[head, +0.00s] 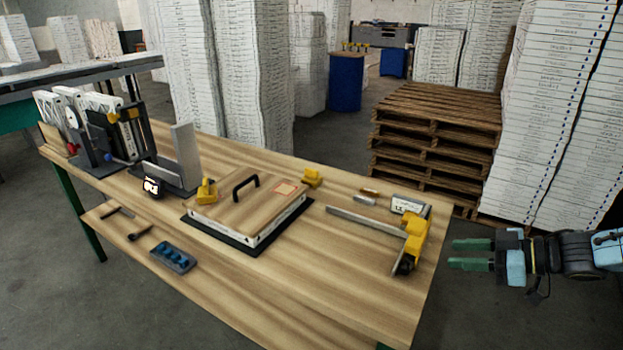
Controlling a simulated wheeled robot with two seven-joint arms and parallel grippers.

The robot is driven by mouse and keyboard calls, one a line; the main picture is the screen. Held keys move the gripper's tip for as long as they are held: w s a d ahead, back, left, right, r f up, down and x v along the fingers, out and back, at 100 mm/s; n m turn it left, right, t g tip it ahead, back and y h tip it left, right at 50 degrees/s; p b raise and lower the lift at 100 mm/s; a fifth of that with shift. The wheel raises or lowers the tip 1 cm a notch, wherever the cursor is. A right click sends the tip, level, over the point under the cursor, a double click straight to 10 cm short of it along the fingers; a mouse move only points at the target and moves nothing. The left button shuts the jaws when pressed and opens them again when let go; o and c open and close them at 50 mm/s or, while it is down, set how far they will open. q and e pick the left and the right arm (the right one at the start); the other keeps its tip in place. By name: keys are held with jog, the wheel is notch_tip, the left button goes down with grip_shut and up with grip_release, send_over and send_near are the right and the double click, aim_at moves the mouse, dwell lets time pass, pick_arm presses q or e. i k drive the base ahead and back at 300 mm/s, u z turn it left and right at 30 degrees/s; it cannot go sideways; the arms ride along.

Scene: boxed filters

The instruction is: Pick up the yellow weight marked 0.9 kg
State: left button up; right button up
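I cannot read a 0.9 kg mark on anything. A grey block with a white label (409,204) lies at the table's back right. My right gripper (469,254) is off the table's right edge, its green fingers apart with nothing between them. My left gripper is out of view.
Pallets (435,140) and white stacks stand behind. The table's front right is clear.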

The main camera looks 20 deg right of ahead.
aim_at(312, 178)
jog(key=i, duration=2)
